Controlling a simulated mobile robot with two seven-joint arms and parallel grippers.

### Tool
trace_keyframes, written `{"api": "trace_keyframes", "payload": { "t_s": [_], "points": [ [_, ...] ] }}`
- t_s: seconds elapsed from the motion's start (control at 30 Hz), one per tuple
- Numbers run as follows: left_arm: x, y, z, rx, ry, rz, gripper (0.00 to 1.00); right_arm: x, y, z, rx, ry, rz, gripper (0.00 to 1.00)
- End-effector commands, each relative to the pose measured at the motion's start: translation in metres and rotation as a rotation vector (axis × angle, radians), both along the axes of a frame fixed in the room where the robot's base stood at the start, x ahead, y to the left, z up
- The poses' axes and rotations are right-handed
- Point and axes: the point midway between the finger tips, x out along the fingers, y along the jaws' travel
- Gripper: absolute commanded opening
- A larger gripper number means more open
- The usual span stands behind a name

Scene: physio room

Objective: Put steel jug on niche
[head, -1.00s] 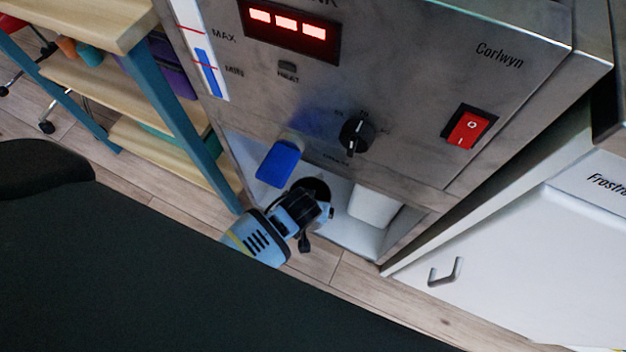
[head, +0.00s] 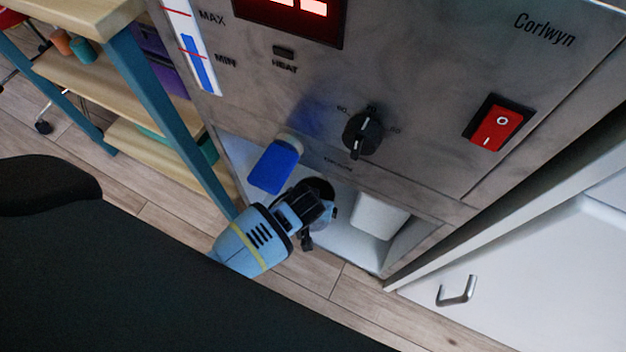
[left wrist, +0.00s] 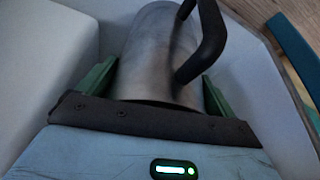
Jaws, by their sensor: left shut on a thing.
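The steel jug (left wrist: 158,55), a grey metal cylinder with a black handle (left wrist: 205,40), fills the middle of the left wrist view. My left gripper (left wrist: 157,88) is shut around its body, with a green finger on either side. In the head view my left gripper (head: 308,208) reaches into the niche (head: 352,246), a pale recess low in the steel dispenser (head: 290,95). My right gripper is out of view.
A white block (head: 379,217) stands at the niche's right side. A black knob (head: 363,131) and red switch (head: 497,122) are on the front panel. A wooden shelf unit (head: 95,75) stands left, a white cabinet (head: 530,265) right.

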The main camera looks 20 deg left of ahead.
Motion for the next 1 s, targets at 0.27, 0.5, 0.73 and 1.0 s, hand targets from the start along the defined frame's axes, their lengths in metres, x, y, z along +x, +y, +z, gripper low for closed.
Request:
{"api": "trace_keyframes", "payload": {
  "t_s": [0.27, 0.5, 0.73, 1.0],
  "points": [
    [0.000, 0.000, -0.003, -0.001, -0.001, 0.000, 0.93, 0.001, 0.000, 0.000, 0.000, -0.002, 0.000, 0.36],
    [0.000, 0.000, -0.002, 0.000, -0.001, 0.000, 1.00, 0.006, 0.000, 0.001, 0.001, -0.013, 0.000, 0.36],
    [-0.004, -0.001, 0.013, -0.001, -0.002, 0.000, 1.00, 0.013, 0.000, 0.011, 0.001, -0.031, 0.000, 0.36],
    [-0.021, -0.005, 0.063, -0.003, -0.006, 0.002, 1.00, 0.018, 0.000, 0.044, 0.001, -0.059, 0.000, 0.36]
  ]
}}
